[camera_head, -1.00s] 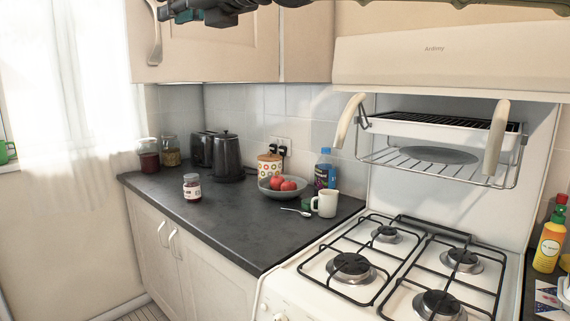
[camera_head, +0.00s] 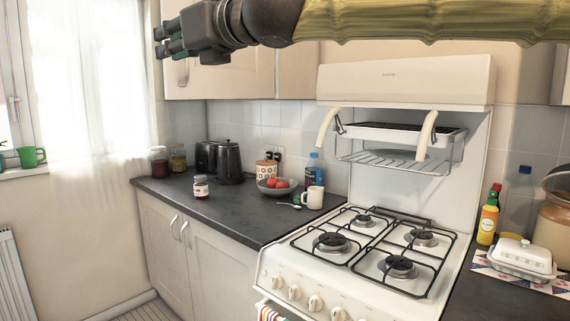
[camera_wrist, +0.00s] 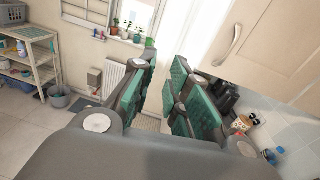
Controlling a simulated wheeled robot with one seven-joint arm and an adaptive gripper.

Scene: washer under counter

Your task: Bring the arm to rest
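My gripper (camera_head: 160,42) shows at the upper left of the head view, in front of the wall cupboard and pointing left. My forearm stretches level across the top of that view. In the wrist view the two green-padded fingers of my gripper (camera_wrist: 163,80) stand apart with a clear gap between them. Nothing is held. The gripper is in the air, well above the counter, and touches nothing that I can see.
The wall cupboard (camera_head: 232,75) is behind the gripper; its depth apart is unclear. Below are the dark counter (camera_head: 235,218) with jars, kettle, fruit bowl (camera_head: 274,186) and mug (camera_head: 313,198), and the white stove (camera_head: 375,250). In the wrist view, potted plants (camera_wrist: 128,32) line the windowsill.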

